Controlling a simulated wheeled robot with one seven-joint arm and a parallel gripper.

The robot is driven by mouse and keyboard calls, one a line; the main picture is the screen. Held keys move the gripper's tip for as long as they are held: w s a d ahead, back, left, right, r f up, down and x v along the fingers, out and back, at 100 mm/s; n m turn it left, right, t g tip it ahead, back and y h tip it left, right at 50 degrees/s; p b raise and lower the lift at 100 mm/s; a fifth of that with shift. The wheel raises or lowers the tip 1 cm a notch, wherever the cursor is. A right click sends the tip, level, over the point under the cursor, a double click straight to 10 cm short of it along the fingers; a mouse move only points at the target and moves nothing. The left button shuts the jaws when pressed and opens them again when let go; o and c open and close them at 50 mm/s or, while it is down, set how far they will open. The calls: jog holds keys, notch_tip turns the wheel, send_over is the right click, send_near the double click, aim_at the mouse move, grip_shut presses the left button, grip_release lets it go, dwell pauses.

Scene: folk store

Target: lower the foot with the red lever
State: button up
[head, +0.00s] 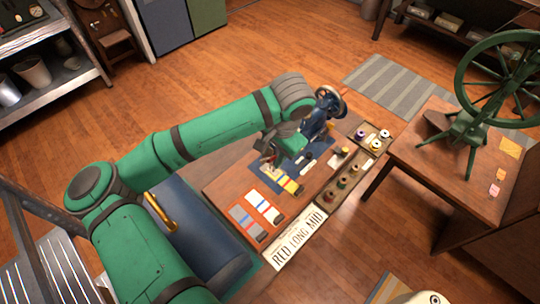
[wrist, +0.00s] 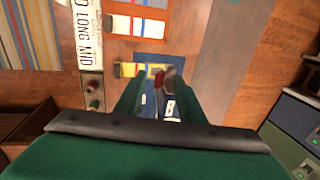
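A dark blue sewing machine (head: 318,122) with a handwheel stands on the brown table (head: 225,190), partly hidden by my arm. A small red lever (wrist: 159,80) shows in the wrist view, beside a grey-brown part. In the head view a small red spot (head: 268,158) shows at the machine's near end. My gripper (wrist: 160,88) is above this end, with its green fingers apart on either side of the red lever. It also shows in the head view (head: 275,150). I cannot tell whether a finger touches the lever. The foot is not clearly visible.
A blue mat (head: 262,182) and striped cloth pieces (head: 264,207) lie near the machine. A sign reading "RED LONG MID" (head: 300,238) lies at the front edge. A tray (head: 333,198) with several spools is to the right. A side table (head: 405,155) carries a green spinning wheel.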

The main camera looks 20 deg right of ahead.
jog(key=r, duration=0.5)
jog(key=shift+s+d+r, duration=0.1)
jog(key=shift+s+r, duration=0.2)
jog(key=shift+s, duration=0.1)
jog(key=shift+s+d, duration=0.1)
dwell(0.7)
